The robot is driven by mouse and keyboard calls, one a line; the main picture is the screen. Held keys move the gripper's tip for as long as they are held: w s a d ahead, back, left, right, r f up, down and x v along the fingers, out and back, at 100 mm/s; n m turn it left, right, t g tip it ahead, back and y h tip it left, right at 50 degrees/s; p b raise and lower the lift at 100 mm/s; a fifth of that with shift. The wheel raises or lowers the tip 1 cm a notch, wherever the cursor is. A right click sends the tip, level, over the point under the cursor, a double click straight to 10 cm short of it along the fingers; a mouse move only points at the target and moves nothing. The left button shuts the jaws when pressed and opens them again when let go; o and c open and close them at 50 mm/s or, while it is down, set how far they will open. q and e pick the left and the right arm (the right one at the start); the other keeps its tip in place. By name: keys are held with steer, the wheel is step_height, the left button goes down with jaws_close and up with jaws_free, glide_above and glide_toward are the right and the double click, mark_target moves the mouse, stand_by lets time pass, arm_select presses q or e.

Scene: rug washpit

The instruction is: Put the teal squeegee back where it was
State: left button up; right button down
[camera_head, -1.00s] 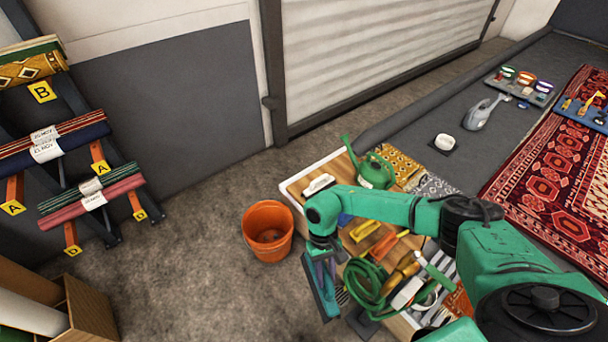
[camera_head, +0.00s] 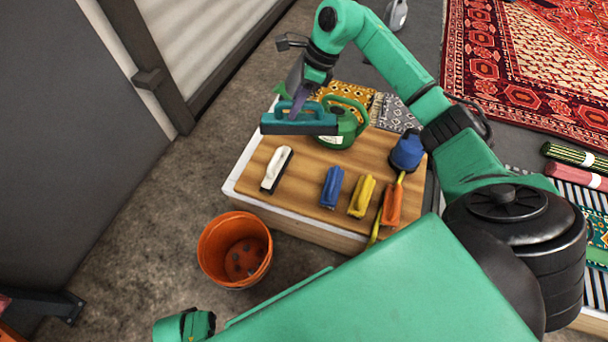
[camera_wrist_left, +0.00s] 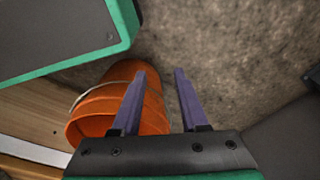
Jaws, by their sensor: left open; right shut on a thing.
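The teal squeegee (camera_head: 300,123) shows in the head view, a long bar with a teal handle and a dark lower edge. My right gripper (camera_head: 303,98) is shut on its handle and holds it above the far left part of the wooden-topped table (camera_head: 300,203). It lies partly in front of the green watering can (camera_head: 346,126); whether they touch I cannot tell. My left gripper (camera_wrist_left: 160,76) is open and empty in the left wrist view, with the orange bucket (camera_wrist_left: 118,112) beyond its fingers.
On the table lie a white-handled brush (camera_head: 277,169), a blue brush (camera_head: 332,187), a yellow brush (camera_head: 361,196) and an orange brush (camera_head: 391,205). A blue container (camera_head: 407,151) stands at the right. The orange bucket (camera_head: 234,250) stands on the floor, with open floor to its left.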

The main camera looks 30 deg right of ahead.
steer(key=d+m, duration=0.1)
steer(key=w+d+m+t+b, duration=0.1)
steer(key=m, duration=0.1)
steer(key=shift+r+m, duration=0.1)
steer(key=shift+m, duration=0.2)
steer(key=shift+w+f+h+b, duration=0.1)
steer(key=shift+f+h+b, duration=0.2)
steer(key=shift+f, duration=0.15)
arm_select(q)
steer(key=w+d+r+b, duration=0.2)
steer(key=w+r+b, duration=0.1)
steer(key=r, duration=0.4)
steer(key=shift+w+r+h, duration=0.3)
steer(key=shift+w+r, duration=0.05)
steer(key=shift+w, duration=0.1)
arm_select(e)
step_height(320, 180, down, 18)
steer(key=shift+f, duration=0.25)
arm_select(q)
steer(key=shift+d, duration=0.1)
steer(key=shift+r, duration=0.4)
arm_select(e)
steer(key=shift+f, duration=0.25)
arm_select(q)
steer(key=shift+r+b, duration=0.2)
steer(key=shift+b, duration=0.1)
arm_select(e)
steer(key=shift+f, duration=0.1)
